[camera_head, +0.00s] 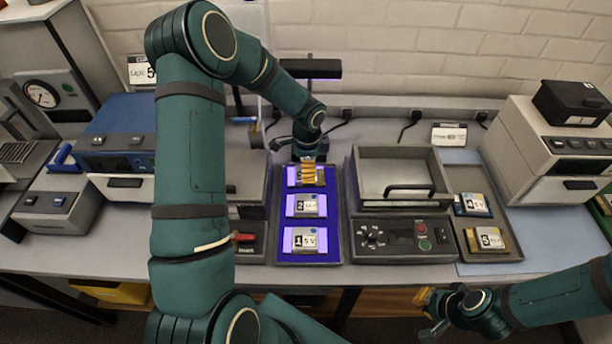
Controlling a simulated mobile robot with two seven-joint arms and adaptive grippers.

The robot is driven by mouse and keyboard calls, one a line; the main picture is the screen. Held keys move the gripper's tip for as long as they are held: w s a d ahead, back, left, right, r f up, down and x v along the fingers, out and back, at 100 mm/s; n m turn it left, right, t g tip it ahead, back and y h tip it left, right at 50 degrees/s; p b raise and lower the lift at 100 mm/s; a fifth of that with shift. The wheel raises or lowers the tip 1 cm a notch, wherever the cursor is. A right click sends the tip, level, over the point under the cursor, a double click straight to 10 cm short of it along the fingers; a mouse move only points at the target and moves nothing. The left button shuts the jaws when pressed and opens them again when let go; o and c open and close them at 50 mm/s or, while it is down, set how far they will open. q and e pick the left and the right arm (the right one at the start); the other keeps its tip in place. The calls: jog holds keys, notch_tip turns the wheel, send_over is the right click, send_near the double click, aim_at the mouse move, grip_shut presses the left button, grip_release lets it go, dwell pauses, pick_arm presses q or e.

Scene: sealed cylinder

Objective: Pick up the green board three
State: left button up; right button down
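A purple-lit tray (271,250) in the middle of the bench holds a column of labelled boards: board 1 (306,240) at the front, board 2 (306,206) behind it, and a third board (295,177) in the back slot. The third board is mostly covered by my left gripper, so its number and color cannot be read. My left gripper (311,181) reaches down over that board with its yellow fingertips at or just above it; whether they are closed on it is hidden. My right gripper (429,313) is low at the front right, off the bench edge, with fingers apart and empty.
Right of the lit tray is a grey machine (400,238) with a handled lid and buttons. Further right, a grey tray (472,253) holds board 4 (474,205) and board 5 (488,241). A dark lamp bar (312,69) stands behind my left gripper.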

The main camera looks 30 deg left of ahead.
pick_arm(q)
jog(key=shift+a+f, duration=0.2)
jog(key=shift+f, duration=1.7)
jog(key=c, duration=1.2)
